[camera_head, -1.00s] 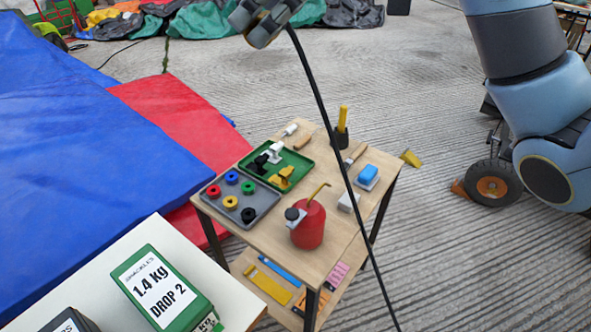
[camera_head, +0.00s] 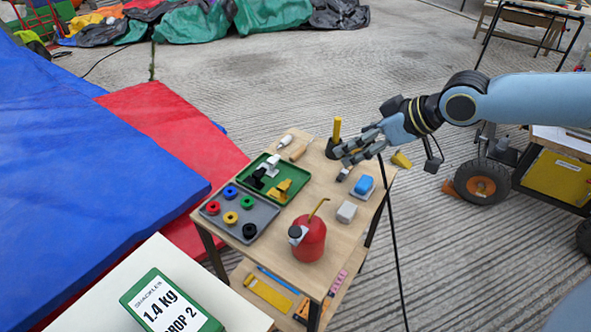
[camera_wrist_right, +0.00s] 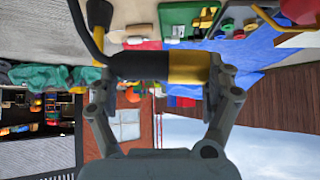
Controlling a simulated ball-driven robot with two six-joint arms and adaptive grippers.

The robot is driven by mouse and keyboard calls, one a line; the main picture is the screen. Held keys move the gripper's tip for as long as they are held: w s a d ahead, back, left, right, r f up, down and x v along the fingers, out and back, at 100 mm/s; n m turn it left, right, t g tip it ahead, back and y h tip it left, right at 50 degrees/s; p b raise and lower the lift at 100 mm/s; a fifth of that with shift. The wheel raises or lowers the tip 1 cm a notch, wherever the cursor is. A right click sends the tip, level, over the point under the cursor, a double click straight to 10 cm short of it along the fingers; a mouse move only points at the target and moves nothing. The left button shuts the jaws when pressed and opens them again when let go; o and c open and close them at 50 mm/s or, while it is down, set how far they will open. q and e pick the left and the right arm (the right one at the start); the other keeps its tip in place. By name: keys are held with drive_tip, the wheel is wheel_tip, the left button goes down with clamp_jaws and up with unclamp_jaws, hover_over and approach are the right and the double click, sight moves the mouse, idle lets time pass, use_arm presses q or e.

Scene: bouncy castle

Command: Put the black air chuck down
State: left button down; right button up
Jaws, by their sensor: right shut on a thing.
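My right gripper (camera_head: 358,148) is over the far right part of the small wooden table (camera_head: 290,268). It is shut on the black air chuck (camera_wrist_right: 140,66), which has a yellow band and lies across the jaws in the right wrist view. A black hose (camera_head: 390,220) hangs from the gripper past the table's right side. In the head view the fingers mostly hide the chuck, and I cannot tell its exact height above the table. My left gripper is not in view.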

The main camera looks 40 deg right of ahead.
drive_tip(key=s+f, duration=0.2)
drive_tip(key=s, duration=0.1)
drive_tip(key=b, duration=0.4)
approach(308, 183)
drive_tip(key=w+b, duration=0.1)
drive_tip(key=w, duration=0.1)
drive_tip(key=w+a+b, duration=0.1)
drive_tip(key=shift+w+r, duration=0.25)
drive_tip(key=shift+w, duration=0.15)
wheel_tip(308, 183, down, 3)
drive_tip(key=shift+f+b, duration=0.2)
drive_tip(key=shift+b, duration=0.6)
drive_tip(key=shift+f, duration=0.4)
drive_tip(key=shift+r, duration=0.15)
drive_tip(key=shift+f, duration=0.2)
drive_tip(key=o, duration=1.2)
drive_tip(key=shift+r, duration=0.1)
drive_tip(key=shift+c, duration=0.2)
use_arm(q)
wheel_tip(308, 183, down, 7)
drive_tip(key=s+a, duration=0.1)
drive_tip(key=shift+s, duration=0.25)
